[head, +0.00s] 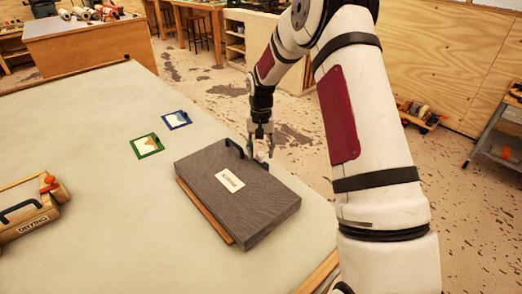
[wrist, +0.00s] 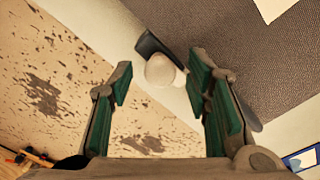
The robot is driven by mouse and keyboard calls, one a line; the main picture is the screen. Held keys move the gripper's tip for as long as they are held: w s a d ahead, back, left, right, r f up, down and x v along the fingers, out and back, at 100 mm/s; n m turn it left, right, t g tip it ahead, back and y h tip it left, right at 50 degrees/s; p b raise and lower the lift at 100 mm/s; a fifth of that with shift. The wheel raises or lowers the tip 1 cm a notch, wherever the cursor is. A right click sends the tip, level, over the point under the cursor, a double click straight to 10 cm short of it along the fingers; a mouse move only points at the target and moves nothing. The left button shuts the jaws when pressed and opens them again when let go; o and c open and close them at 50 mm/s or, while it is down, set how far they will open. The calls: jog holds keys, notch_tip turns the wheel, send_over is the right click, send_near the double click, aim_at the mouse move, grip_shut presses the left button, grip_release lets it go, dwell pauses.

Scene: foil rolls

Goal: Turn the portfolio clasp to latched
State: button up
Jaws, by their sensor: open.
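The grey portfolio (head: 265,205) lies flat on the pale table, with a small white label on its top; part of it shows at the upper right of the wrist view (wrist: 265,65). A round pale knob (wrist: 160,70) with a dark arm or bracket (wrist: 150,44) behind it sits by the portfolio's edge and looks like the clasp. My gripper (head: 261,150) is at the portfolio's far edge. In the wrist view its green-padded fingers are open, with the knob between their tips and gaps on both sides. Whether the clasp is latched cannot be told.
A dark handle (head: 234,147) stands by the portfolio's far edge. A green-framed card (head: 146,146) and a blue-framed card (head: 176,120) lie left of it. A wooden case (head: 27,212) is at the left edge. The table between is clear.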

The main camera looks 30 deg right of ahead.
jog(key=shift+c, duration=0.5)
grip_shut()
jog(key=shift+n, duration=0.3)
jog(key=n, duration=0.3)
jog(key=shift+n+b, duration=0.3)
jog(key=shift+b, duration=0.1)
jog(key=n, duration=0.4)
jog(key=shift+n, duration=0.3)
jog(key=n, duration=0.4)
jog(key=shift+n, duration=2.5)
